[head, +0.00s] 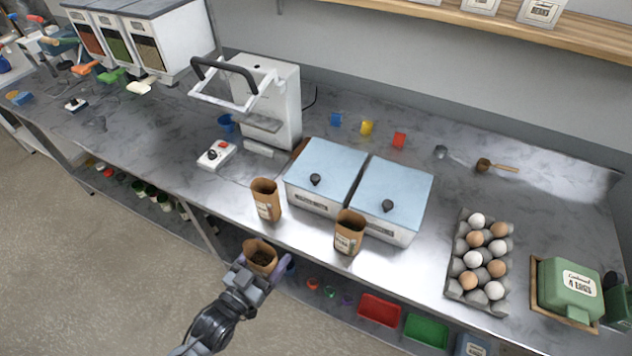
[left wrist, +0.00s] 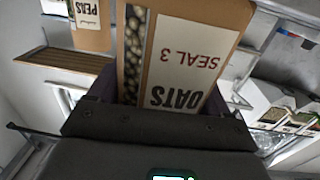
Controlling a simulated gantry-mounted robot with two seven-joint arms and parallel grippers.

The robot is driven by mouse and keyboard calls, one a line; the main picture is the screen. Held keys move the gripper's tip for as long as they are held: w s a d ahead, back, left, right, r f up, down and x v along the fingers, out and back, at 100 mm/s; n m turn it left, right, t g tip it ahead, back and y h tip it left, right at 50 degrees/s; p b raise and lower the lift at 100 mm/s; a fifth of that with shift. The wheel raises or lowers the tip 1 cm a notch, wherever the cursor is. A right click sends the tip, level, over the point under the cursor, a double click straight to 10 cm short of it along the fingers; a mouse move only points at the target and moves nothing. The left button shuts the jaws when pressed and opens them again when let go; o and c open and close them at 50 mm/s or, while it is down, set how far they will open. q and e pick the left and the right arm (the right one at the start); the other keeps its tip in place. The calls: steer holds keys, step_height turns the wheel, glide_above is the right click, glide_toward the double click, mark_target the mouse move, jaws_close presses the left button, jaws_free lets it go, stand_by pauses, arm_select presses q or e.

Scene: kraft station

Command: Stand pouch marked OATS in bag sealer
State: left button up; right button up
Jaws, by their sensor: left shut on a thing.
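A brown kraft pouch (head: 261,256) with an open top and dark contents is held in my left gripper (head: 262,272), in front of the counter's front edge. In the left wrist view the pouch (left wrist: 190,60) shows a white label reading OATS and SEAL 3, upside down in the picture, and a window with pale grains. The left gripper is shut on it. The bag sealer appears to be the white machine (head: 276,100) with a raised black handle at the back of the counter, apart from the pouch. The right gripper is not in view.
Two brown pouches stand on the counter, one left (head: 266,200) and one right (head: 349,232), beside two blue-lidded bins (head: 326,175). A white control box (head: 216,155) with a red button sits near the machine. An egg tray (head: 459,279) lies to the right.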

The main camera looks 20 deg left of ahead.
arm_select(q)
step_height(320, 180, up, 24)
steer(key=n+y+p, duration=0.2)
steer(key=y+p, duration=0.2)
steer(key=p, duration=2.4)
steer(key=shift+d+n, duration=0.3)
steer(key=shift+d, duration=0.05)
steer(key=shift+w+d+f, duration=0.1)
steer(key=shift+f, duration=0.1)
steer(key=f+m+h+b, duration=0.1)
steer(key=f+b, duration=0.2)
steer(key=d+f+h+b, duration=0.1)
steer(key=f+b, duration=0.1)
steer(key=b, duration=0.2)
steer(key=f+m+h+b, duration=0.1)
steer(key=f+b, duration=0.2)
steer(key=b, duration=0.1)
steer(key=shift+s+d+f+m+h, duration=0.2)
steer(key=shift+d+f+m+h, duration=0.1)
steer(key=shift+h, duration=0.4)
steer(key=a+f+b, duration=0.1)
steer(key=f+b, duration=0.3)
steer(key=b, duration=0.1)
steer(key=f+b, duration=0.5)
steer(key=a+f+b, duration=0.1)
steer(key=f+b, duration=0.4)
steer(key=shift+s+a+b, duration=0.3)
steer(key=shift+s, duration=0.05)
steer(key=shift+f+b, duration=0.75)
steer(key=shift+f, duration=0.05)
